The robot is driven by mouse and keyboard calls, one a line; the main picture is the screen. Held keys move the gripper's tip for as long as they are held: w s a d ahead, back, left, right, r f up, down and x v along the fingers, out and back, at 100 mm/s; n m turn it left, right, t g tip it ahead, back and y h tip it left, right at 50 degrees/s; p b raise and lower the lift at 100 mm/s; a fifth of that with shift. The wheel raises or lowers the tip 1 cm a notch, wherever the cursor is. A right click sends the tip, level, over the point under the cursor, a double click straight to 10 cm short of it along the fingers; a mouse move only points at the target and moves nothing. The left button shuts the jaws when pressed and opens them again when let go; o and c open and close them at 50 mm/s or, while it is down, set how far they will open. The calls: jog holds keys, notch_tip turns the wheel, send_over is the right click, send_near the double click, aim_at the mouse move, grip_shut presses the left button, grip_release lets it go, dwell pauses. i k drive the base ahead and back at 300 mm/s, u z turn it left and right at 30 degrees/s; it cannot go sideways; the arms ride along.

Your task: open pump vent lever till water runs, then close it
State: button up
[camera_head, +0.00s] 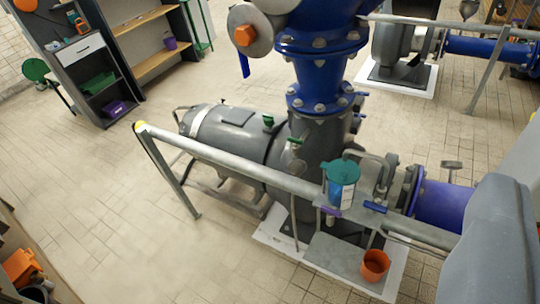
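A grey pump (230,140) with a blue pipe (320,75) rising from its right end stands behind a metal handrail (235,165). A small green lever (294,140) sits on the pump body, and another green handle (268,120) is on top of it. A blue lever (375,207) lies near the rail, right of a blue container with a green lid (342,183). A purple handle (330,211) is below that container. I cannot tell which one is the vent lever. No running water shows. My gripper is not in view.
An orange bucket (375,265) stands at the pump's foot on the right. The handrail crosses in front of the pump. Shelves (95,70) stand at the back left, and a second pump (400,50) at the back right. The tiled floor at left is clear.

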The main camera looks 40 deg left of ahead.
aim_at(295, 142)
jog(key=u, duration=0.1)
jog(key=k, duration=0.25)
jog(key=u, duration=0.7)
jog(key=i, duration=0.95)
